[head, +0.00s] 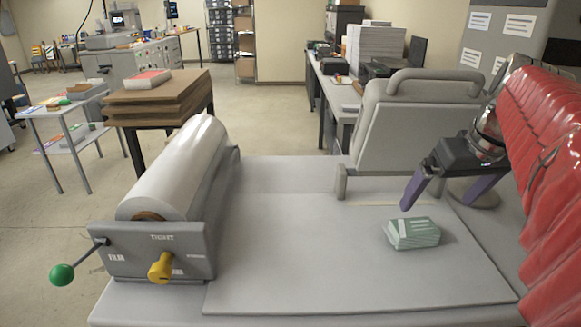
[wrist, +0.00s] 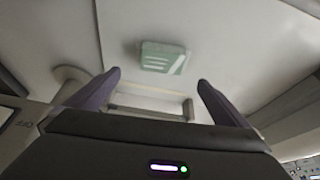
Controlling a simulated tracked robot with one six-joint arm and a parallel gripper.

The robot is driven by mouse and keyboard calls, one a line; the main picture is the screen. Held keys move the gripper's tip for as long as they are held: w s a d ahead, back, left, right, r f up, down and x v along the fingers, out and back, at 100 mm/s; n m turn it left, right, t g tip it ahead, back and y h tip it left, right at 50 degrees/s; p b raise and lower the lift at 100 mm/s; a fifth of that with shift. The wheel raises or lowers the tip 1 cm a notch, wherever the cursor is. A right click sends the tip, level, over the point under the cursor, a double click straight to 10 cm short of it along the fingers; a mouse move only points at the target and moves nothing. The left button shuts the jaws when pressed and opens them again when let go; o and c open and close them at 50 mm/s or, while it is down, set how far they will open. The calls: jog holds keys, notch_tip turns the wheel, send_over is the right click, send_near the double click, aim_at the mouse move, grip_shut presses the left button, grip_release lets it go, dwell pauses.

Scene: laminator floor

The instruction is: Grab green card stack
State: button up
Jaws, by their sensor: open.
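The green card stack (head: 412,233) lies on the grey work board, toward its right side, in the head view. It is a small pale green block with lighter stripes on top. In the wrist view the green card stack (wrist: 162,57) shows ahead of the fingers, near the middle. My gripper (head: 445,197) is above and behind the stack in the head view, with its purple fingers spread and nothing between them. In the wrist view my gripper (wrist: 158,85) has its fingers wide apart, and the stack lies beyond the tips, apart from them.
A film roll (head: 180,170) with a green-knobbed crank (head: 62,274) and a yellow knob (head: 160,267) stands at the board's left. A grey upright housing (head: 405,120) stands behind the board. The grey board (head: 310,260) is clear left of the stack.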

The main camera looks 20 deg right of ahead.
aim_at(415, 226)
jog(key=x, duration=0.7)
jog(key=shift+w+f, duration=0.1)
jog(key=shift+f, duration=0.2)
jog(key=shift+a+x, duration=0.1)
jog(key=shift+x, duration=1.25)
jog(key=shift+a+x, duration=0.15)
jog(key=shift+x, duration=1.15)
jog(key=c, duration=1.2)
